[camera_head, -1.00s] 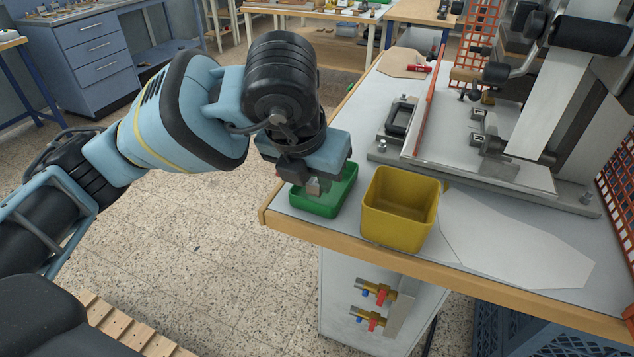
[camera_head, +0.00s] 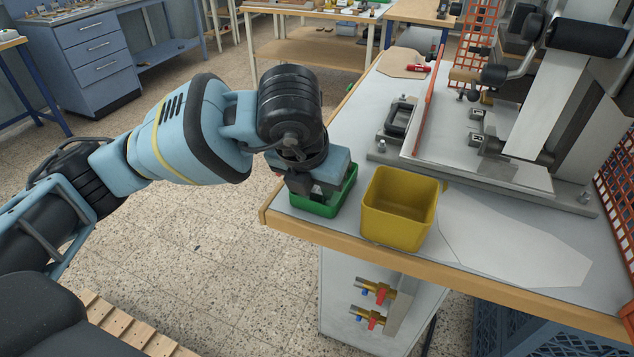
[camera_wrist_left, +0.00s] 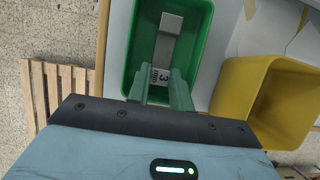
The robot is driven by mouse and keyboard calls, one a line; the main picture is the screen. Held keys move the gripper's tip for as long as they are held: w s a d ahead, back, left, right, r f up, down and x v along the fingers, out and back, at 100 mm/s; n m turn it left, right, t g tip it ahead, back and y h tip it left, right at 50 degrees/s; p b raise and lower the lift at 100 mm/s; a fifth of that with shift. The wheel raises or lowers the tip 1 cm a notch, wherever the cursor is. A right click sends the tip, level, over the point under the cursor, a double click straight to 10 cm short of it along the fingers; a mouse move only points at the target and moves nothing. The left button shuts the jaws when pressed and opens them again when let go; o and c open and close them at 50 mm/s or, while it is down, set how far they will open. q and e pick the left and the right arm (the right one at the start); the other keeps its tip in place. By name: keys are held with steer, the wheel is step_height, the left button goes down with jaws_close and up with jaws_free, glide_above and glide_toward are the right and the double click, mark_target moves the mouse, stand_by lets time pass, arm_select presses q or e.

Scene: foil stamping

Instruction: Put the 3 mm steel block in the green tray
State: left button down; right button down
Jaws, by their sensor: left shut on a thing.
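The green tray (camera_head: 346,198) sits on the near left corner of the bench. My left gripper (camera_head: 316,194) points down into it, with its fingertips low inside the tray walls. In the left wrist view the steel block (camera_wrist_left: 163,48) is a grey bar with a lighter far end and a "3" marking near the fingers. My left gripper (camera_wrist_left: 160,85) is shut on its near end, and the block lies within the outline of the green tray (camera_wrist_left: 203,45). Whether the block touches the tray floor I cannot tell. The head view mostly hides the block behind the gripper. My right gripper is not in view.
A yellow bin (camera_head: 400,208) stands just right of the green tray, close to my left gripper. A press with a flat metal base (camera_head: 480,172) fills the bench behind. The wooden bench edge (camera_head: 330,236) runs along the front of the tray.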

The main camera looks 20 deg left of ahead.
arm_select(q)
steer(key=shift+f, duration=0.1)
steer(key=c, duration=1.3)
jaws_free()
steer(key=shift+o, duration=0.2)
steer(key=v, duration=1.2)
steer(key=shift+p, duration=0.4)
